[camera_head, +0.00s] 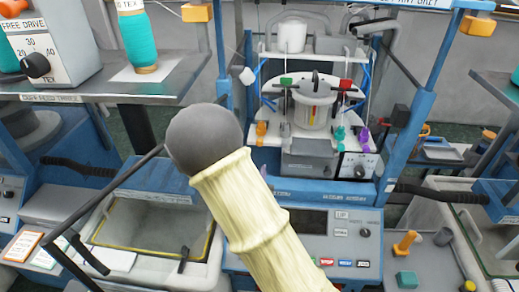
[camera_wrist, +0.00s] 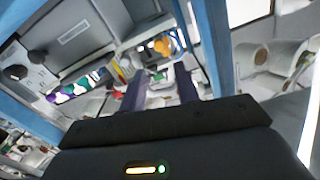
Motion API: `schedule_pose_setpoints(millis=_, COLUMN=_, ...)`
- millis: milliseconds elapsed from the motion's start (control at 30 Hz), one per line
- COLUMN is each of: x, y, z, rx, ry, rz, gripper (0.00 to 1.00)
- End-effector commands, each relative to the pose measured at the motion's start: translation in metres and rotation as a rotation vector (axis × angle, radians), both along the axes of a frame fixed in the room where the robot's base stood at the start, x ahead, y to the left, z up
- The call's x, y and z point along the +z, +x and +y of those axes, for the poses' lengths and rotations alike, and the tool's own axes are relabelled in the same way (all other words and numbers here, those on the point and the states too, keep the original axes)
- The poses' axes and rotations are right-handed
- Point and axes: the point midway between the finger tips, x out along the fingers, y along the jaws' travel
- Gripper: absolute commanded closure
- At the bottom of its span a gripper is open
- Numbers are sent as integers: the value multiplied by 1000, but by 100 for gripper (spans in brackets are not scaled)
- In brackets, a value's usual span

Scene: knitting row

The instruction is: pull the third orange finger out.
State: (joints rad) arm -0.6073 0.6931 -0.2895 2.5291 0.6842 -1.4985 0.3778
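In the head view an orange finger-like piece (camera_head: 261,130) sits at the front left of the white plate of the middle knitting machine (camera_head: 312,100). An orange piece (camera_wrist: 165,45) also shows in the wrist view, beyond my fingertips. I cannot tell which orange finger is the third. My gripper (camera_wrist: 161,88) shows in the wrist view as two dark fingers set apart, with nothing seen held between them. It lies below the orange piece in that picture and does not visibly touch it. In the head view my gripper is not visible.
Teal (camera_head: 339,133) and purple (camera_head: 363,138) pieces sit at the plate's right front. Blue posts (camera_head: 407,125) flank the machine. A control panel (camera_head: 335,232) lies below. An open bin (camera_head: 150,232) is left. A grey shelf (camera_head: 125,85) with a teal cone (camera_head: 138,40) stands upper left.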

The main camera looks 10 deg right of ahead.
Motion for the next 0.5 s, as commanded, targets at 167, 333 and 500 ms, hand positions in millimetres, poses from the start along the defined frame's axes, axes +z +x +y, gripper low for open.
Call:
schedule_pose_setpoints(millis=167, x=-2, y=11, z=-5, rx=-1, ry=0, rz=-4, gripper=69)
schedule_pose_setpoints(millis=333, x=4, y=28, z=-10, rx=-1, ry=-4, rz=0, gripper=69)
schedule_pose_setpoints(millis=500, x=5, y=50, z=-18, rx=-1, ry=-3, rz=0, gripper=69)
